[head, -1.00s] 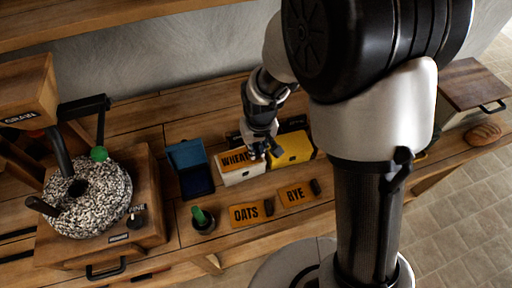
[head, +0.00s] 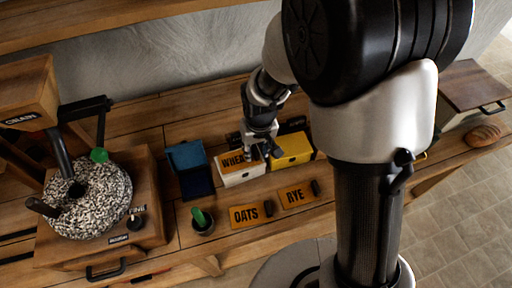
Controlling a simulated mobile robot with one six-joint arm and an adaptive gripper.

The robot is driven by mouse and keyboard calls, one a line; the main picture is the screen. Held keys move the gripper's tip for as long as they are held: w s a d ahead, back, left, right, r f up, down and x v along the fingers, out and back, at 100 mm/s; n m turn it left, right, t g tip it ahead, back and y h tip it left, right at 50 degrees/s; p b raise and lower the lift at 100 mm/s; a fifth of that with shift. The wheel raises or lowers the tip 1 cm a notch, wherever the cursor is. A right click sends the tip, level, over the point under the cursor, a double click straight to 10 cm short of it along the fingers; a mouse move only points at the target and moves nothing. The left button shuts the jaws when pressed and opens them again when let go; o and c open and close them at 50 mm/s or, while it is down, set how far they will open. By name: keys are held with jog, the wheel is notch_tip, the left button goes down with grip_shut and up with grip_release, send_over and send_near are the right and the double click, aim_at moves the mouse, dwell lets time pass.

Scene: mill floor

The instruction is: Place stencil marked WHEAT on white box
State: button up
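The orange stencil marked WHEAT (head: 233,161) lies on or just over the top of the white box (head: 243,178); I cannot tell whether it is fully resting there. Its right end is hidden behind my gripper (head: 263,155). My gripper points down at that right end, over the right part of the white box. The fingers are small and dark, and I cannot tell whether they are closed on the stencil's handle.
A yellow box (head: 293,150) stands close at the right, and an open blue box (head: 190,168) at the left. In front lie stencils OATS (head: 246,215) and RYE (head: 293,197) and a green-handled tool in a pot (head: 202,221). A stone mill (head: 90,200) fills the left.

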notch_tip(320, 180, up, 12)
jog(key=s+p, duration=0.2)
jog(key=p, duration=0.1)
jog(key=s+d+r+m+t, duration=0.1)
jog(key=s+d+r, duration=0.5)
jog(key=s, duration=0.3)
jog(key=s+d+r+m+t, duration=0.1)
jog(key=s+d+r+m, duration=0.1)
jog(key=s+d+r, duration=0.4)
jog(key=s+r, duration=0.2)
jog(key=shift+s+d+t+h, duration=0.3)
jog(key=shift+s+t, duration=0.05)
jog(key=shift+t, duration=0.05)
jog(key=shift+f, duration=0.15)
